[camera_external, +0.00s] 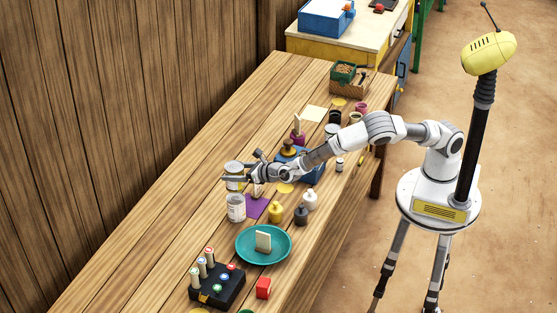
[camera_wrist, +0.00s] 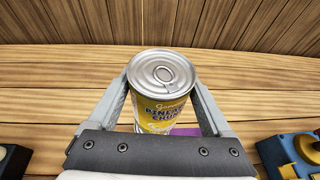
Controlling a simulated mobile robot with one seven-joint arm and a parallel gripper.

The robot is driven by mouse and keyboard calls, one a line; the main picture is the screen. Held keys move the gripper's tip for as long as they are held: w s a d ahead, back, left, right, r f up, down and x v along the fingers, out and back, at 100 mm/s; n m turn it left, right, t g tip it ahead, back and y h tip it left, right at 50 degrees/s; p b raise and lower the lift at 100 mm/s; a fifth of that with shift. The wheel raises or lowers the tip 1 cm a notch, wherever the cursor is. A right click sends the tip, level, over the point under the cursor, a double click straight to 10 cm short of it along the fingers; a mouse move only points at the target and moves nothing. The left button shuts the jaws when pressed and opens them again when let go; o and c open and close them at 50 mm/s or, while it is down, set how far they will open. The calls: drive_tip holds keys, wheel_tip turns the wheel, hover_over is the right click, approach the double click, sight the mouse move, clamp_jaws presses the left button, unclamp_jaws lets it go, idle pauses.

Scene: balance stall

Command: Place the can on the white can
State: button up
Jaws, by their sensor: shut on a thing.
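A yellow can (camera_external: 234,184) with a silver pull-ring lid is between the fingers of my gripper (camera_external: 230,178), which is shut on it. In the wrist view the can (camera_wrist: 160,100) stands upright between the two fingers, its printed label facing the camera. The white can (camera_external: 236,208) stands upright on the table, just in front of the held can in the external view. I cannot tell whether the held can touches the table. The white can is not visible in the wrist view.
A purple sheet (camera_external: 257,207) lies right of the white can. A teal plate (camera_external: 246,255) holds a pale block. A blue device (camera_external: 314,172) stands under my arm. The table's wall side is clear.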

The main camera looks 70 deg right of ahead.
drive_tip(key=shift+a+f, duration=0.25)
drive_tip(key=shift+f, duration=1.85)
drive_tip(key=shift+f, duration=0.2)
drive_tip(key=o, duration=1.6)
drive_tip(key=shift+c, duration=0.2)
drive_tip(key=shift+r, duration=0.1)
